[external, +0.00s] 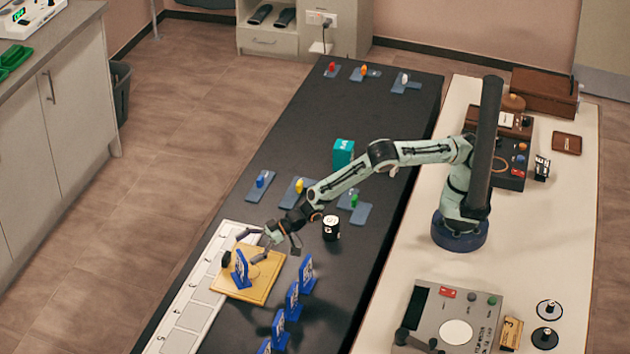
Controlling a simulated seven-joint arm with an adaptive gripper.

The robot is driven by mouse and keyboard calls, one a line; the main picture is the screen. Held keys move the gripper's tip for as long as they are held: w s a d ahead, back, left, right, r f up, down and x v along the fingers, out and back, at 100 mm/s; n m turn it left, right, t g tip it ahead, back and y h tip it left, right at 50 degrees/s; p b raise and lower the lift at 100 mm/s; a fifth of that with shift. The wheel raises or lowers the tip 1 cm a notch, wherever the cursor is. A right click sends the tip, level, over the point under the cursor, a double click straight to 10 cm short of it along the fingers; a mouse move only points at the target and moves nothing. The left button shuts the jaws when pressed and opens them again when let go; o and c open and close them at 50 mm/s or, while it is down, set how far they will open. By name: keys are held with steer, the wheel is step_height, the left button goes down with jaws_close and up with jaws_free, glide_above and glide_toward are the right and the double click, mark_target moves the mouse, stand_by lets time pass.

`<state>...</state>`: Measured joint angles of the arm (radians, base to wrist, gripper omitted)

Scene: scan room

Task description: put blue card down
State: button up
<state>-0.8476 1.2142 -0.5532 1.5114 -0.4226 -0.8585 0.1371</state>
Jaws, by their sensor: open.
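A blue card (241,268) stands upright on a tan wooden board (262,290) near the front left of the dark table. My gripper (253,248) is open just above and behind the card, its fingers spread. I cannot tell whether a finger touches the card. More blue cards stand in a row to the right of the board, including one at the back (307,272) and one nearer the front (279,328).
A white strip of squares (192,316) runs along the table's left edge, partly under the board. A dark cylinder (331,228), a teal box (343,152) and several blue plates with coloured pegs (259,184) stand behind.

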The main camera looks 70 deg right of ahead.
steer(key=v, duration=1)
steer(key=shift+r, duration=0.15)
steer(key=s+d+r+m+g+h, duration=0.45)
steer(key=s+d+r, duration=0.4)
steer(key=d, duration=0.45)
steer(key=s+d+r+m+g+h, duration=0.1)
steer(key=s+d+g, duration=0.1)
steer(key=s+d, duration=0.2)
steer(key=s+d+r+m+g+h, duration=0.1)
steer(key=s+d, duration=0.4)
steer(key=s, duration=0.6)
steer(key=s+d+r+m+g+h, duration=0.1)
steer(key=s+d+r+g+h, duration=0.2)
steer(key=s, duration=0.4)
steer(key=shift+s+d, duration=0.15)
steer(key=shift+d, duration=0.5)
